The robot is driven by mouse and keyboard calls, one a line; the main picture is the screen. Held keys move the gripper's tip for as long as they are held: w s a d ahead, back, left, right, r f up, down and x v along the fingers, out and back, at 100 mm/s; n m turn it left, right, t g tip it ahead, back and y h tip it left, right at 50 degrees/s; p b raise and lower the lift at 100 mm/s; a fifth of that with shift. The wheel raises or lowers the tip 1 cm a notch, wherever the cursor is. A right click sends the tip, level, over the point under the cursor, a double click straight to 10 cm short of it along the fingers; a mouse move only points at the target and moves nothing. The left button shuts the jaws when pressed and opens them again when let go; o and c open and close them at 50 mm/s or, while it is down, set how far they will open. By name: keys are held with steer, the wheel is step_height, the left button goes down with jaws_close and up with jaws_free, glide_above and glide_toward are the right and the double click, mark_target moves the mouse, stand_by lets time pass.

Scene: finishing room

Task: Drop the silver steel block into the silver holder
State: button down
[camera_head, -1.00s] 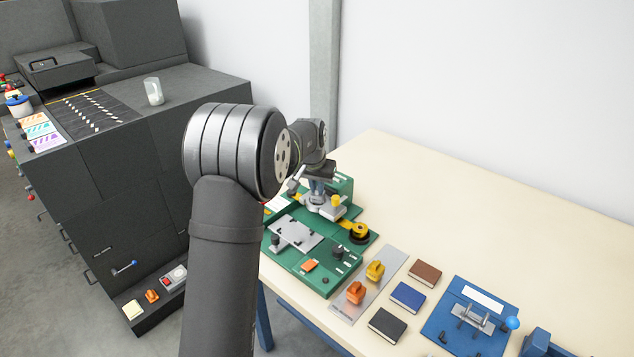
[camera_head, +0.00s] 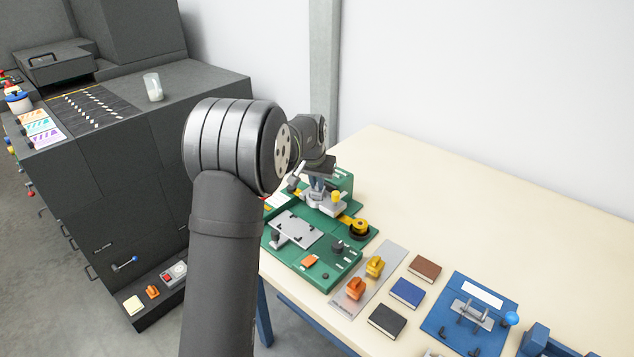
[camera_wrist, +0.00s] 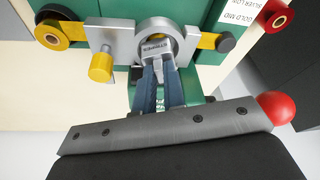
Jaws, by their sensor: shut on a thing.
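My gripper (camera_wrist: 163,84) is shut on the silver steel block (camera_wrist: 155,50), a small pale block with dark marking on its face. The silver holder (camera_wrist: 126,40) is a grey metal fixture with a round ring and a yellow knob. In the wrist view the block overlaps the ring's opening; I cannot tell how deep it sits. In the camera_head view my gripper (camera_head: 317,185) points down at the holder (camera_head: 327,206) on the green fixture. The block is too small to make out there.
The green fixture (camera_head: 345,268) carries a grey plate (camera_head: 296,231), black knobs and a yellow-and-black roller (camera_head: 360,228). Beside it are orange and yellow pieces on a metal strip, coloured blocks and a blue fixture (camera_head: 455,325). The table's back right is clear.

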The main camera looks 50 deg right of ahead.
steer(key=shift+f, duration=0.6)
steer(key=c, duration=1.8)
jaws_free()
steer(key=shift+v, duration=5.5)
steer(key=shift+f, duration=0.15)
steer(key=shift+x, duration=4.3)
steer(key=shift+d, duration=0.1)
